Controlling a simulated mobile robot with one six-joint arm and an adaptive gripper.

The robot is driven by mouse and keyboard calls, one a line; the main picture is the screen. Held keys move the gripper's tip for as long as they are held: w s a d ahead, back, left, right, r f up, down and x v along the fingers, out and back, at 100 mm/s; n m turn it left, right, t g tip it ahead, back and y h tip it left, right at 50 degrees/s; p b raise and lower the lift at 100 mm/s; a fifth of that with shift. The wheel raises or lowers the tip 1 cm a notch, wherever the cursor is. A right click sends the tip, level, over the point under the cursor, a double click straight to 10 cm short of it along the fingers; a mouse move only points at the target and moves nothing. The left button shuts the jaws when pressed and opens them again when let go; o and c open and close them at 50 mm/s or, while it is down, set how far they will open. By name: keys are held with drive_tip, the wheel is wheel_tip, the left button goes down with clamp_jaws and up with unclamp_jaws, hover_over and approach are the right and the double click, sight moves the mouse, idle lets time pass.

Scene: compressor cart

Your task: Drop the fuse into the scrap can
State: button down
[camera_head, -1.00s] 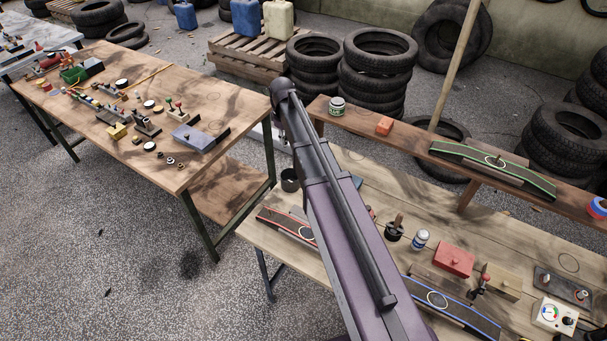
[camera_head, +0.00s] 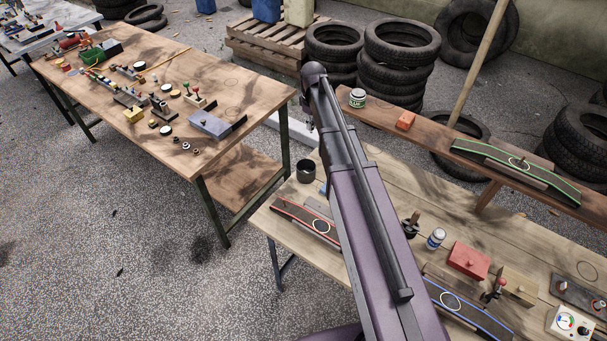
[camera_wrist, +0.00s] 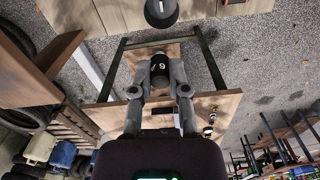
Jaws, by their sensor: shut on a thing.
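In the wrist view my gripper (camera_wrist: 160,84) is shut on the fuse (camera_wrist: 160,68), a small dark piece with a pale mark between the fingertips. The scrap can (camera_head: 306,172) is a dark open cup at the far left corner of the near workbench. It also shows in the wrist view (camera_wrist: 161,13), past the fingertips and apart from the fuse. In the head view the arm hides most of the gripper and the fuse.
The near workbench (camera_head: 395,195) holds a red-edged strip (camera_head: 306,218) beside the can, a white-and-blue jar (camera_head: 436,238) and a red box (camera_head: 468,262). A raised shelf (camera_head: 430,125) runs behind. Another cluttered table (camera_head: 215,80) stands left, across a gap.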

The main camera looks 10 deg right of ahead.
drive_tip(key=n+b, duration=0.2)
drive_tip(key=b, duration=1.2)
approach(311, 161)
drive_tip(key=shift+s+a+f, duration=0.2)
drive_tip(key=shift+s+f, duration=0.05)
drive_tip(key=shift+s, duration=0.35)
drive_tip(key=shift+s+a+f, duration=0.15)
drive_tip(key=shift+s+f, duration=0.1)
drive_tip(key=shift+s, duration=0.3)
drive_tip(key=shift+f, duration=0.15)
drive_tip(key=shift+f+b, duration=2.85)
drive_tip(key=shift+b, duration=0.25)
drive_tip(key=c, duration=0.5)
unclamp_jaws()
drive_tip(key=shift+c, duration=0.2)
